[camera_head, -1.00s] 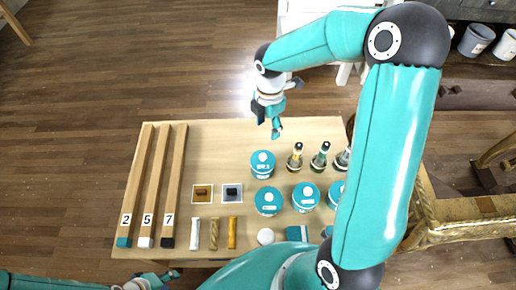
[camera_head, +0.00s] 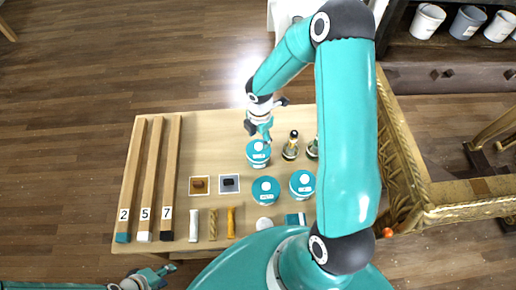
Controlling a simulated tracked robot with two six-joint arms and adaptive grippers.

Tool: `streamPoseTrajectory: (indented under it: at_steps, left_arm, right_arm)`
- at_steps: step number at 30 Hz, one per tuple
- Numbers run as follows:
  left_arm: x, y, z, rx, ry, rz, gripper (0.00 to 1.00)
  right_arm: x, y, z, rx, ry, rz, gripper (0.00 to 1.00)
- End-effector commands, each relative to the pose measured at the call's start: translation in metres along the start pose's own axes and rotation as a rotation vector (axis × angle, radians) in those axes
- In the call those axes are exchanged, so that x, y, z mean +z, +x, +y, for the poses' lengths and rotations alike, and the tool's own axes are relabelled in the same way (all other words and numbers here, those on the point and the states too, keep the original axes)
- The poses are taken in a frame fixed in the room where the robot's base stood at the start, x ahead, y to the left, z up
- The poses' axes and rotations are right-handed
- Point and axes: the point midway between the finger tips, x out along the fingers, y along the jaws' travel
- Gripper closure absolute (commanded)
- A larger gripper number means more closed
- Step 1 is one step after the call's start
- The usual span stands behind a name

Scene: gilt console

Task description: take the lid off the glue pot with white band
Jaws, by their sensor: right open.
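Several glue pots with teal lids and pale knobs stand on the table: a back pot (camera_head: 258,158), a front pot (camera_head: 265,191) and a front-right pot (camera_head: 302,186). Which one has the white band is too small to tell. My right gripper (camera_head: 263,132) is open and points down, just above the back edge of the back pot's lid; I cannot tell whether it touches. The lid is on that pot. My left gripper (camera_head: 156,277) is low at the table's front edge, away from the pots; its finger opening is unclear.
Three wooden bars (camera_head: 151,180) numbered 2, 5 and 7 lie at the left of the table (camera_head: 205,140). Dark bottles (camera_head: 291,148) stand close right of the back pot. Two small square trays (camera_head: 199,185) and several sticks (camera_head: 231,223) lie left. My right arm hides the table's right side.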

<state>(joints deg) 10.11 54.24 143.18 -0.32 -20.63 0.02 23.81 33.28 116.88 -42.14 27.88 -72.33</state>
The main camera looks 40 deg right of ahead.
Motion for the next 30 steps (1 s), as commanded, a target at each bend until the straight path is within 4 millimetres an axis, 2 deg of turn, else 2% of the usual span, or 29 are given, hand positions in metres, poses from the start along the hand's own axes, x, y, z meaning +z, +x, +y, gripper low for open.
streamPoseTrajectory:
  at_steps: [7,11,17,27,30]
  left_arm:
    - [0.0,-0.001,0.0,0.0,0.0,0.0,0.6]
    - [0.0,-0.001,0.0,0.0,0.0,0.0,0.6]
    - [0.0,-0.001,0.0,0.0,0.0,0.0,0.6]
    - [0.0,-0.001,0.0,0.0,0.0,0.0,0.6]
    - [0.0,-0.001,0.0,0.0,0.0,0.0,0.6]
  right_arm:
    - [-0.002,0.036,-0.001,-0.003,0.001,0.001,0.43]
    - [-0.002,0.043,-0.001,-0.001,0.001,0.001,0.43]
    - [-0.002,0.042,-0.001,0.0,0.002,0.001,0.43]
    - [-0.002,0.042,-0.001,0.0,0.001,0.001,1.0]
    - [-0.002,0.042,-0.001,0.0,0.001,0.001,1.0]
